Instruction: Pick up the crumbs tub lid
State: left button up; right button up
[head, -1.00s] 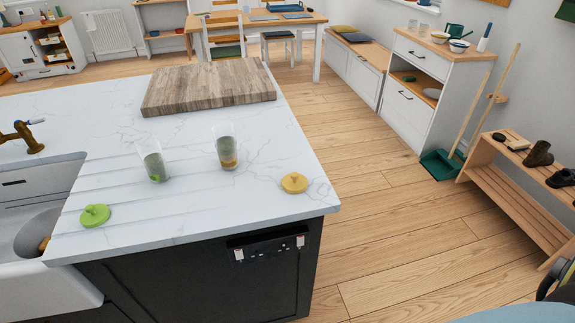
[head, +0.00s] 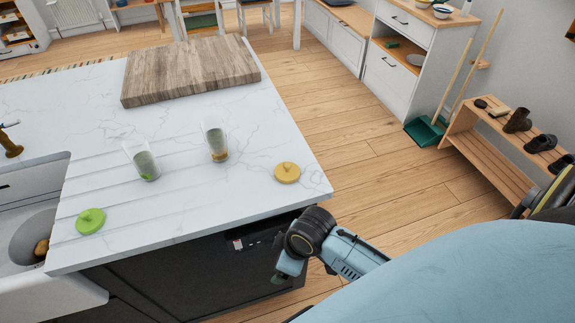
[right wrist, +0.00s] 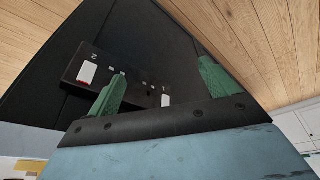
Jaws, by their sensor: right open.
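A round yellow lid with a knob (head: 287,173) lies on the white countertop near its right corner. A round green lid with a knob (head: 90,221) lies on the counter near the sink. Two clear tubs stand behind them: one with brownish-yellow contents (head: 216,143), one with green contents (head: 143,162). No label shows which lid belongs to the crumbs tub. My right gripper (head: 280,278) is in front of the dark cabinet front, below the counter edge and the yellow lid. In the right wrist view its green fingers (right wrist: 160,90) are apart with nothing between them. My left gripper is out of view.
The white counter (head: 240,187) has a front edge between my right gripper and the lids. A wooden board (head: 190,70) lies at the back of the counter. A sink (head: 30,215) is at the left. The dark cabinet carries a small panel with white tags (right wrist: 115,75).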

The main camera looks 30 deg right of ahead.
aim_at(288, 165)
jog(key=w+a+r+n+p, duration=0.15)
jog(key=w+r+n, duration=0.25)
jog(key=r+n, duration=0.5)
jog(key=w+d+r+n, duration=0.1)
jog(key=w+r, duration=0.1)
jog(key=w+d+r+n+g, duration=0.1)
jog(key=w+r, duration=0.1)
jog(key=w+d+r+n, duration=0.1)
jog(key=w+r, duration=0.1)
jog(key=shift+w+d+n+g+h, duration=0.15)
jog(key=shift+w+n+g+h, duration=0.05)
jog(key=shift+n+g+h, duration=0.2)
jog(key=w+d+r+n+g+h, duration=0.1)
jog(key=w+d+r+n, duration=0.45)
jog(key=d+r, duration=0.35)
jog(key=shift+m, duration=0.35)
jog(key=f, duration=1.3)
jog(key=shift+w+d+f, duration=0.35)
jog(key=shift+w+f, duration=0.05)
jog(key=shift+c, duration=0.3)
jog(key=c, duration=1)
